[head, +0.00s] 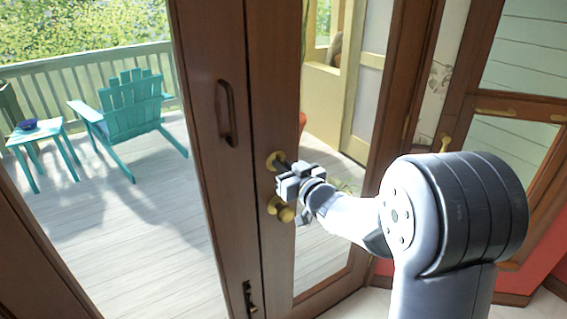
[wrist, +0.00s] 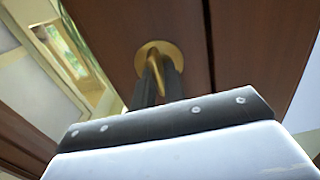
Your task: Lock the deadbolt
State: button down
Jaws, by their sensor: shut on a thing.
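The deadbolt (head: 272,160) is a round brass plate with a thumb-turn on the brown wooden door, above a brass knob (head: 279,208). In the wrist view the deadbolt's brass plate (wrist: 155,52) shows with its turn piece (wrist: 157,68) reaching down between my fingers. My gripper (head: 284,168) is at the deadbolt, its fingers shut on the turn piece. In the wrist view the dark fingertips of my gripper (wrist: 158,80) lie on either side of it. The fingers partly hide the turn piece, and its exact angle is hard to tell.
A vertical door handle (head: 226,112) is on the left door panel, with a small dark bolt (head: 249,298) low down. Glass shows a deck with a teal chair (head: 132,115) and side table (head: 38,140). A window frame (head: 520,110) stands at right.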

jog(key=shift+d+r+m, duration=0.1)
jog(key=shift+r+m, duration=0.05)
jog(key=shift+m, duration=0.35)
jog(key=c, duration=1.5)
grip_release()
jog(key=shift+o, duration=0.2)
jog(key=v, duration=1)
jog(key=shift+s+d+b, duration=0.25)
jog(key=shift+d+b, duration=0.1)
jog(key=shift+b, duration=0.05)
jog(key=shift+w, duration=0.1)
jog(key=x, duration=1)
jog(key=shift+w+a+p, duration=0.2)
jog(key=shift+a+p, duration=0.2)
jog(key=shift+p, duration=0.05)
